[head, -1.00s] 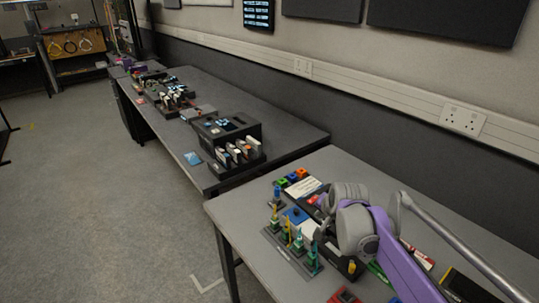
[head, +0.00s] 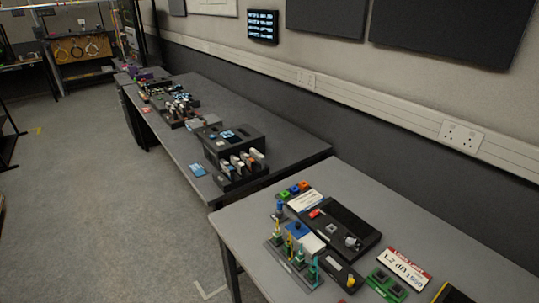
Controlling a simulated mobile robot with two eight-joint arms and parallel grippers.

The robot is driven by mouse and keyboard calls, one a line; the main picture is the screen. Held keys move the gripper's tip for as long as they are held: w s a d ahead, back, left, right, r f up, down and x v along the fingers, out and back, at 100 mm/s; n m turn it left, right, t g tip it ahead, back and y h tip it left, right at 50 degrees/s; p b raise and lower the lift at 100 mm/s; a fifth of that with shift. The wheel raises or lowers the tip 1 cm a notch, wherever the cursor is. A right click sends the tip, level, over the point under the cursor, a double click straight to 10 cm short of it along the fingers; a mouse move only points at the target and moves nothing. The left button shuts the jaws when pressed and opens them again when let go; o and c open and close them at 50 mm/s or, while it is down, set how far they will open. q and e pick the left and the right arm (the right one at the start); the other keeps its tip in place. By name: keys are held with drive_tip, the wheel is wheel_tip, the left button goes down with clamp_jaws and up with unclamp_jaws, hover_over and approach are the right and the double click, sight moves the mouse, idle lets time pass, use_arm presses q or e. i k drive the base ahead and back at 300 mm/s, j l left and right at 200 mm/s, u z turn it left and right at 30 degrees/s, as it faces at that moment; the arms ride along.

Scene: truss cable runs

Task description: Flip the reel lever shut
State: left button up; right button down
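I cannot make out a reel or its lever for certain in the head view. At the far back left, coiled loops of cable (head: 80,47) hang on a wooden board (head: 100,52), too small to show a lever. On the near table, a flat black box (head: 345,222) carries a small red part and a grey knob-like part; I cannot tell whether either is a lever. Neither of my grippers is in view.
The near grey table (head: 420,215) holds a rack of colored tools (head: 292,262), green modules (head: 387,285) and a red-and-white label (head: 408,265). A longer table (head: 270,125) with several devices runs along the wall. The floor (head: 110,200) to the left is open.

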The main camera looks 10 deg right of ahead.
sight(351, 281)
drive_tip(key=k+j+z, duration=0.1)
drive_tip(key=z, duration=1.1)
drive_tip(key=i+j+z, duration=0.15)
drive_tip(key=j, duration=0.2)
drive_tip(key=j+z, duration=0.2)
drive_tip(key=j, duration=0.2)
drive_tip(key=i+l, duration=0.25)
drive_tip(key=i, duration=0.15)
drive_tip(key=l+z, duration=0.05)
